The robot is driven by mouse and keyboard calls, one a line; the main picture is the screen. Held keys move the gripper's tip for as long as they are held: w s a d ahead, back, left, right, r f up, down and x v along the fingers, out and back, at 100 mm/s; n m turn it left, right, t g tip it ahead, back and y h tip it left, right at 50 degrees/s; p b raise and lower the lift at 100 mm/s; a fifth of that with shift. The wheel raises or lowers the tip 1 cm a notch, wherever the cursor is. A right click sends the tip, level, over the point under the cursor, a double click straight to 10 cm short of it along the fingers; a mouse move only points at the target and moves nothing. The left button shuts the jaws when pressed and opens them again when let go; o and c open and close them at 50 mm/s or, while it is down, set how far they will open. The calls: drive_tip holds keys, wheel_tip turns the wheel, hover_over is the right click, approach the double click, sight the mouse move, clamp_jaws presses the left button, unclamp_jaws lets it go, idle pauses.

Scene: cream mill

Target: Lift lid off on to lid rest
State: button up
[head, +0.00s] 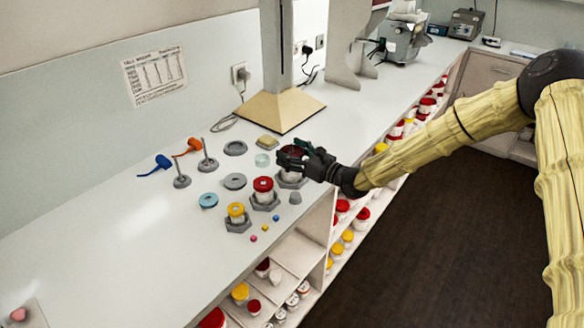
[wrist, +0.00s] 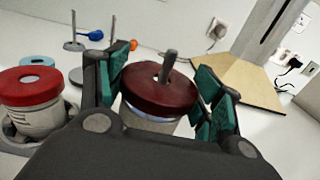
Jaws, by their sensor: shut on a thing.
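My gripper (head: 293,156) is shut on a dark red lid (wrist: 150,92) with a grey upright stem, one finger on each side. The lid is over a pale jar (wrist: 150,122) that stands in a grey holder (head: 292,182). In the wrist view the lid looks slightly tilted and a bluish band shows under it; I cannot tell whether it still touches the jar. Flat grey rings (head: 235,181) and (head: 235,148) and a blue ring (head: 208,200) lie to the left on the counter. I cannot tell which is the lid rest.
A red-lidded jar (head: 263,185) and a yellow-lidded jar (head: 236,210) stand in grey holders nearby. Two upright rods (head: 207,155) and (head: 181,170) stand behind, beside orange and blue tools. A column on a wooden base (head: 282,108) rises behind.

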sight(292, 144)
drive_tip(key=shift+r, duration=0.3)
drive_tip(key=shift+r+p, duration=0.9)
drive_tip(key=shift+r, duration=1.35)
drive_tip(key=shift+r, duration=0.2)
drive_tip(key=v, duration=0.7)
idle(0.4)
